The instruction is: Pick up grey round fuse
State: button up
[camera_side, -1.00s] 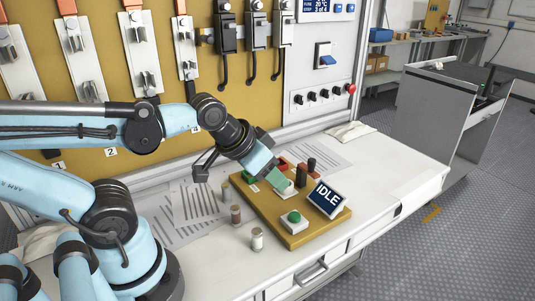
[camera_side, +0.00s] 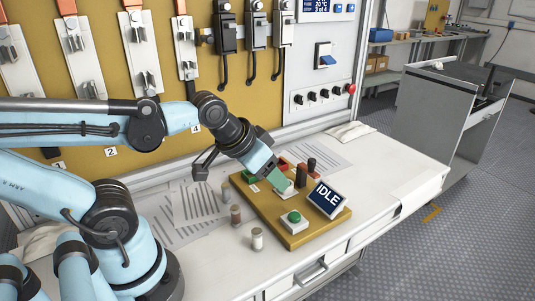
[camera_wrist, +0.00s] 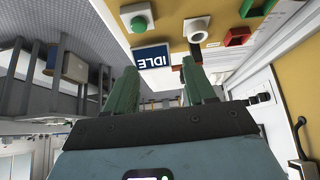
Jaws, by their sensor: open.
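Several small round fuses stand upright on the white bench, left of the yellow test board, in the side view. The rear one (camera_side: 226,192) looks grey and is partly close to the board's edge. A brown-red one (camera_side: 236,215) stands in the middle, and a pale whitish one (camera_side: 257,239) stands in front. My gripper (camera_side: 281,181) is above the back part of the board, to the right of the fuses and apart from them. In the wrist view its green fingers (camera_wrist: 158,68) are spread with nothing between them. No loose fuse is clear in the wrist view.
The yellow test board (camera_side: 272,214) carries an IDLE screen (camera_side: 326,198), a green button (camera_side: 294,216), and dark and red upright parts (camera_side: 301,175). Papers (camera_side: 185,214) lie on the bench. A fuse wall panel (camera_side: 175,75) stands close behind my arm.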

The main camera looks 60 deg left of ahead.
jog(key=a+n+g, duration=0.3)
jog(key=a+n, duration=0.1)
jog(key=a, duration=0.3)
jog(key=n+g, duration=0.4)
jog(key=n, duration=0.1)
send_near(225, 185)
jog(key=shift+a, duration=0.15)
jog(key=shift+f, duration=6)
grip_shut()
jog(key=shift+r, duration=0.15)
